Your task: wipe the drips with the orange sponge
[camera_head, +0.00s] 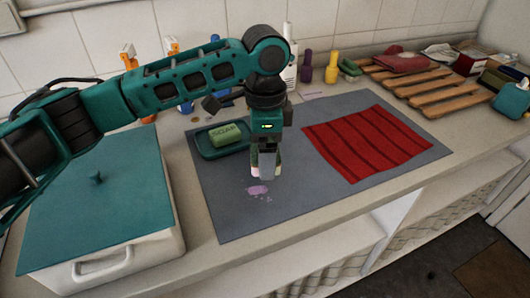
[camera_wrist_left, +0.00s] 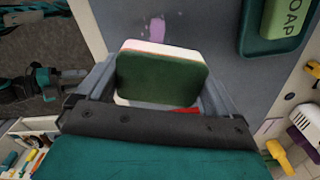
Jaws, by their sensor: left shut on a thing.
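My left gripper (camera_head: 265,168) is shut on a sponge, which it holds over the grey mat (camera_head: 225,212). In the left wrist view the sponge (camera_wrist_left: 160,78) shows a dark green face with whitish and reddish edges between the fingers; no clearly orange face shows. In the head view the fingers hide most of it. A purple drip patch (camera_head: 257,190) lies on the mat just in front of the fingertips; it also shows in the left wrist view (camera_wrist_left: 156,28), beyond the sponge. I cannot tell whether the sponge touches the mat.
A green soap bar (camera_head: 225,133) sits in a teal dish (camera_head: 207,153) behind the gripper. A red striped cloth (camera_head: 365,143) lies at the mat's right. A teal-lidded box (camera_head: 95,205) stands left. Bottles line the wall, and a wooden rack (camera_head: 440,98) is back right.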

